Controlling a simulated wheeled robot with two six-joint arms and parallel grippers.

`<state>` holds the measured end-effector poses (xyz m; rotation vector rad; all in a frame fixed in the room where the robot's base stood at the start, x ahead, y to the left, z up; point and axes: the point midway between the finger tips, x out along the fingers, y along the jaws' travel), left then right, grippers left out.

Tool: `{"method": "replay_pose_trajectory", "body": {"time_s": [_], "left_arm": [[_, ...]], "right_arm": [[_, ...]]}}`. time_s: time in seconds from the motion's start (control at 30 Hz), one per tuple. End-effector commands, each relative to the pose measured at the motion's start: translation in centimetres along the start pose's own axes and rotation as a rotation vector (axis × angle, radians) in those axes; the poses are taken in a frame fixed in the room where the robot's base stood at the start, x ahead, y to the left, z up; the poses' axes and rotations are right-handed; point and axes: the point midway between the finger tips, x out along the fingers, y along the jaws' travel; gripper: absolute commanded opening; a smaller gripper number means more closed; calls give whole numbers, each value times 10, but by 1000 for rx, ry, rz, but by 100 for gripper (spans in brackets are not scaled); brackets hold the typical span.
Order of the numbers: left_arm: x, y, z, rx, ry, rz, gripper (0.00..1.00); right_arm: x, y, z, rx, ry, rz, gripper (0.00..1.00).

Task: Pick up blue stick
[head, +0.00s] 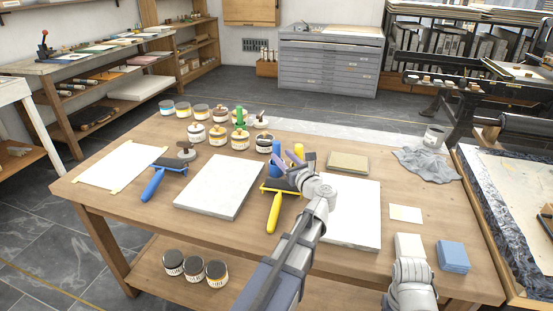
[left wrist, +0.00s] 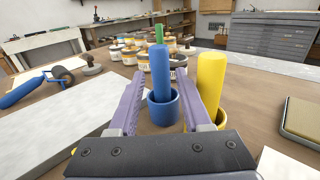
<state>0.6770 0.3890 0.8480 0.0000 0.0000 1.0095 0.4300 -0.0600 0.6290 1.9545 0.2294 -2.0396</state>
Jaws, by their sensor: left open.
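The blue stick (left wrist: 160,85) stands upright in a small blue cup (left wrist: 165,110) on the table. My left gripper (left wrist: 156,80) is open, with one purple finger on each side of the blue stick. No closed grip on the stick shows. A yellow stick (left wrist: 210,85) in a yellow cup stands just right of the right finger. A green stick (left wrist: 159,34) stands farther back. My right gripper is out of the frames.
Several ink jars (head: 217,135) stand at the table's back left. A blue-handled roller (head: 153,185) and a yellow-handled roller (head: 274,213) lie among white slabs (head: 218,186). A tan block (head: 348,162) and grey cloth (head: 427,165) lie right of the cups.

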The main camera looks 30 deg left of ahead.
Motion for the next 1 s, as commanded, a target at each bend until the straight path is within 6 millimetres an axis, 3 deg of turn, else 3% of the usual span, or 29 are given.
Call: {"method": "replay_pose_trajectory", "body": {"time_s": [0.4,0.63,1.0], "left_arm": [[50,-1,-1,0,0,2,49],[51,0,-1,0,0,0,49],[50,0,-1,0,0,0,8]], "right_arm": [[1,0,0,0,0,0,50],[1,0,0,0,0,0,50],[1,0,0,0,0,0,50]]}}
